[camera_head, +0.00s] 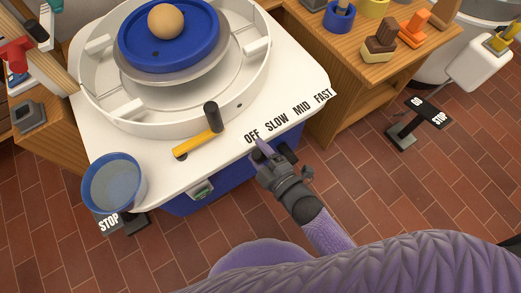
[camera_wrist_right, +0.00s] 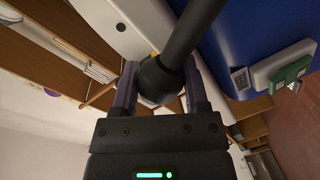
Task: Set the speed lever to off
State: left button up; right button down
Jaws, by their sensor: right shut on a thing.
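The speed lever is a dark rod (camera_wrist_right: 194,36) with a round dark knob in the right wrist view. My right gripper (camera_head: 272,152) is at the front edge of the white wheel table, below the OFF and SLOW words. In the right wrist view its two fingers stand on either side of the knob, shut on it. In the head view the gripper mostly hides the lever, so its exact setting is hard to tell. The printed label row (camera_head: 288,116) reads OFF, SLOW, MID, FAST from left to right. My left gripper is not in view.
The wheel's blue disc (camera_head: 188,55) carries a tan ball (camera_head: 166,21). A blue-rimmed bucket (camera_head: 113,184) is at the left corner.

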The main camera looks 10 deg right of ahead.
jog(key=shift+c, duration=0.5)
grip_release()
jog(key=shift+a+f, duration=0.1)
jog(key=shift+f, duration=0.05)
jog(key=p+v, duration=0.3)
jog(key=v, duration=0.7)
jog(key=shift+p, duration=0.35)
